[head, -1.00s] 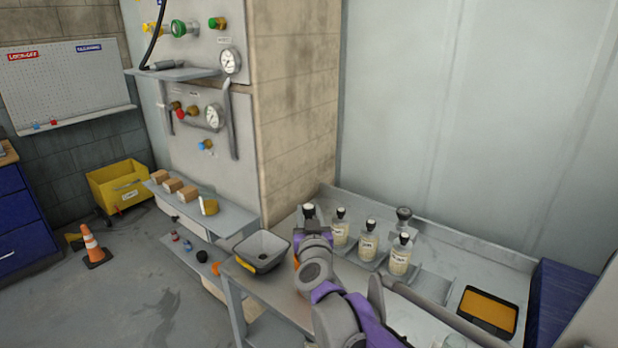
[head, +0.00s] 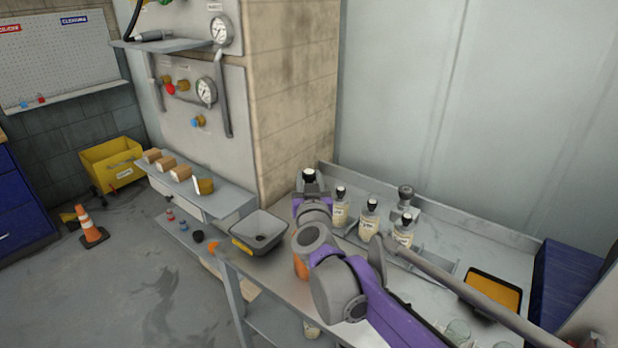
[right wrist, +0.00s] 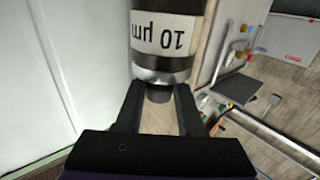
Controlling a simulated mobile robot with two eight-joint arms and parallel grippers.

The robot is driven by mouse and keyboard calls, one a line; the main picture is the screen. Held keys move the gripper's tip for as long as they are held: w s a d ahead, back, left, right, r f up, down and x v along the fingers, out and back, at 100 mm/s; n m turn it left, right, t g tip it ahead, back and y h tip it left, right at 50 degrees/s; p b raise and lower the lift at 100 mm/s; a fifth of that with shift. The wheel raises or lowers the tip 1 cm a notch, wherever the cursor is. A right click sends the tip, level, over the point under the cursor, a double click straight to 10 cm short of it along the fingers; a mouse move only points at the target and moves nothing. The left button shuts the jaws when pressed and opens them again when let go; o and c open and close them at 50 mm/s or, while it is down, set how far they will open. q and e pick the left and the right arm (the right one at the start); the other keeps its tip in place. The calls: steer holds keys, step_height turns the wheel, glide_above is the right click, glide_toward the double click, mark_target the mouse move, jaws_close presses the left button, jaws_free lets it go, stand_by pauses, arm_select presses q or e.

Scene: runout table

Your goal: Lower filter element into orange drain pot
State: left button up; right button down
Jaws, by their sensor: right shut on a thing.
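The filter element (right wrist: 165,38) fills the top middle of the right wrist view: a dark cylinder with a white "10 µm" label, inverted in the picture, and a metal band. My right gripper (right wrist: 160,95) is shut on its small end knob. In the head view my right gripper (head: 311,207) is beyond my grey and purple arm, over the table's left part, and the held element cannot be made out. An orange surface, probably the drain pot (head: 300,266), shows beside my arm and is mostly hidden by it. My left gripper is not in view.
Several black-topped bottles (head: 369,219) stand in a row behind my arm. A grey basin (head: 259,229) sits at the table's left edge. An orange tray (head: 494,291) lies at right. A wall shelf (head: 215,190) holds small blocks.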

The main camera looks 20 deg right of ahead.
steer(key=shift+f+b, duration=1.55)
steer(key=shift+f, duration=1.15)
steer(key=shift+f+b, duration=0.65)
steer(key=shift+b, duration=0.05)
step_height(320, 180, down, 8)
steer(key=b, duration=0.5)
steer(key=shift+r, duration=0.1)
steer(key=shift+c, duration=2.2)
jaws_free()
steer(key=s+a, duration=0.2)
steer(key=s, duration=0.8)
steer(key=shift+s, duration=0.3)
